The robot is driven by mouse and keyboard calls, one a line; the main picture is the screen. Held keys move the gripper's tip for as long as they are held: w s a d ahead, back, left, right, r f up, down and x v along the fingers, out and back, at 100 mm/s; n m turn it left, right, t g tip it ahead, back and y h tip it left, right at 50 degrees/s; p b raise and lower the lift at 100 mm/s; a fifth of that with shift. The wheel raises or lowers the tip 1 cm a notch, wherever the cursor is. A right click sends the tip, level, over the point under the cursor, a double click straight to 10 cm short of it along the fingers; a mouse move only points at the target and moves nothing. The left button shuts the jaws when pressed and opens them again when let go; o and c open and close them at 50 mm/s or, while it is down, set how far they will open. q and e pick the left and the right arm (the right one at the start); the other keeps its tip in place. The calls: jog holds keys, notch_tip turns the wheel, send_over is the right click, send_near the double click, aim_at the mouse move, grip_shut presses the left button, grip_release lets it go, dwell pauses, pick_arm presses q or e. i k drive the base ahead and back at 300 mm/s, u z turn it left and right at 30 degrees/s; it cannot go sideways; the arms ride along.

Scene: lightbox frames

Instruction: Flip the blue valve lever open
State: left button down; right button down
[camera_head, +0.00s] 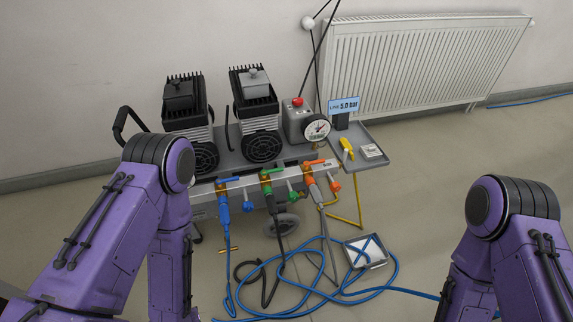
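The blue valve lever (228,180) sits on top of the leftmost brass valve on the light manifold bar (245,182). It looks to lie roughly along the bar, pointing right. A blue hose (223,209) hangs from the fitting below that valve. My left arm reaches down at the left of the picture, its elbow close to the cart's left end. My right arm is at the lower right, well away from the valves. Both grippers are below the picture's edge, so neither can be seen.
A green lever (271,171) and an orange lever (314,162) sit further right on the bar. Two compressors (187,115) (257,110) and a gauge (317,128) stand behind. Blue hose coils and a small tray (375,264) lie on the floor in front. A side shelf (376,136) is at right.

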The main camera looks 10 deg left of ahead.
aim_at(220, 181)
jog(key=z, duration=0.2)
jog(key=i, duration=0.4)
jog(key=u, duration=1.6)
